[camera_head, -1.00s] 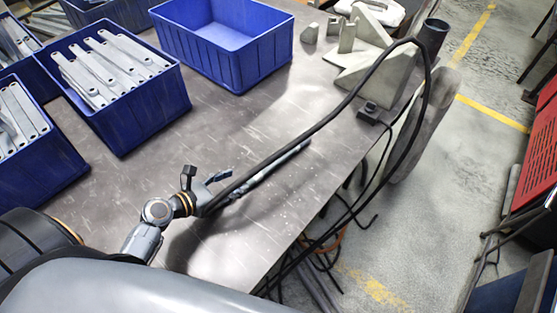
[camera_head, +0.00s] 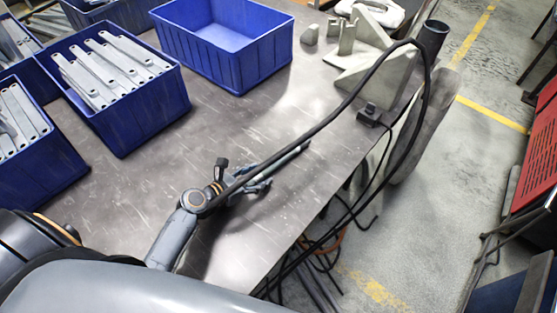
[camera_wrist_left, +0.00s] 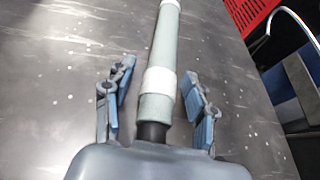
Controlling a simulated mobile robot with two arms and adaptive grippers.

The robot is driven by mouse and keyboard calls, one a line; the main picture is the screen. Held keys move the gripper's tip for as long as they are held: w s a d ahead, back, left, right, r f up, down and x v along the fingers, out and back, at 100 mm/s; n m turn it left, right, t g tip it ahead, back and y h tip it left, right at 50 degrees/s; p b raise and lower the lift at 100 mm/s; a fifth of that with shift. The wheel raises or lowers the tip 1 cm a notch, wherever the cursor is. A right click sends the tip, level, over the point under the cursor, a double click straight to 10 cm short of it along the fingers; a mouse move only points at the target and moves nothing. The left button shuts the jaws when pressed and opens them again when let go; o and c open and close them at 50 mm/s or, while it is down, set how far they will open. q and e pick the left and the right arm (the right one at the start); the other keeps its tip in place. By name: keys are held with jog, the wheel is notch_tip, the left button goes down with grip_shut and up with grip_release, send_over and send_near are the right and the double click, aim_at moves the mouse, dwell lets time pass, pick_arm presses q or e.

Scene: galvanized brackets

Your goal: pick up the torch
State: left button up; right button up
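The torch (camera_wrist_left: 162,55) is a slim grey-green tube with pale bands and a dark lower end. In the head view the torch (camera_head: 290,155) lies on the metal table, partly hidden by my left gripper and a black cable. My left gripper (camera_head: 256,184) is low over the table at the torch's near part. In the left wrist view my left gripper (camera_wrist_left: 158,98) is open, one blue-grey finger on each side of the torch. A gap shows on both sides. My right gripper is not in view.
The black cable (camera_head: 345,105) arches from a dark post (camera_head: 432,38) down toward my gripper. An empty blue bin (camera_head: 228,75) and blue bins of metal brackets (camera_head: 128,115) stand at the back and left. The table's right edge is close, with hanging cables beyond.

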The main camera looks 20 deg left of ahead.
pick_arm(q)
grip_shut()
jog(key=shift+w+r, duration=0.1)
jog(key=shift+r, duration=0.1)
